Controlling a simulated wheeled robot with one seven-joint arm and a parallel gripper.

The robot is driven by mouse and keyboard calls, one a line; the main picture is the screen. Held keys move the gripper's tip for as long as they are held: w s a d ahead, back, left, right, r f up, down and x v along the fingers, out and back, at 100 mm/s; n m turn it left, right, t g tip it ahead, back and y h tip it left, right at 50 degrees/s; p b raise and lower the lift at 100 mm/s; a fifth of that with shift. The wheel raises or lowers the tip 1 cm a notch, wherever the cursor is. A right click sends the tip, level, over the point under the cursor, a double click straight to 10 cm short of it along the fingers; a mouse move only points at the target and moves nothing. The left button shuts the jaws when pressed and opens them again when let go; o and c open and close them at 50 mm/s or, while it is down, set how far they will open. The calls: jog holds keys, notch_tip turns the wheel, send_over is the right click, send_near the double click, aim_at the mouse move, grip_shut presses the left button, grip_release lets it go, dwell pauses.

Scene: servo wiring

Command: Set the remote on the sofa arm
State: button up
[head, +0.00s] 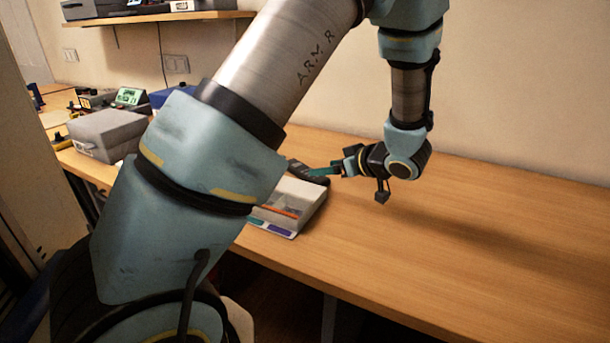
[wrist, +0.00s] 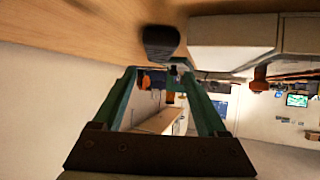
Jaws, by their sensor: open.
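A dark, rounded, elongated object that looks like the remote (head: 300,169) lies at the back edge of a pale tray on the wooden bench. In the wrist view this remote (wrist: 160,40) sits just beyond the fingertips, near the middle. My gripper (head: 315,171) reaches in from the right, low over the bench, with teal fingers at the remote's right end. In the wrist view my gripper (wrist: 158,72) has its fingers apart with nothing clearly held between them. Whether the fingers touch the remote cannot be told. No sofa or sofa arm shows.
The pale tray (head: 307,208) holds an orange item and has coloured labels on its front. A grey case (head: 106,134) and a green-screened device (head: 130,97) stand at the left. A shelf (head: 150,17) hangs above. The bench (head: 450,240) is clear at the right.

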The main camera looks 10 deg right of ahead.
aim_at(306, 170)
jog(key=p+x, duration=0.2)
jog(key=x, duration=0.7)
jog(key=shift+w+d+r, duration=0.1)
grip_shut()
dwell(0.4)
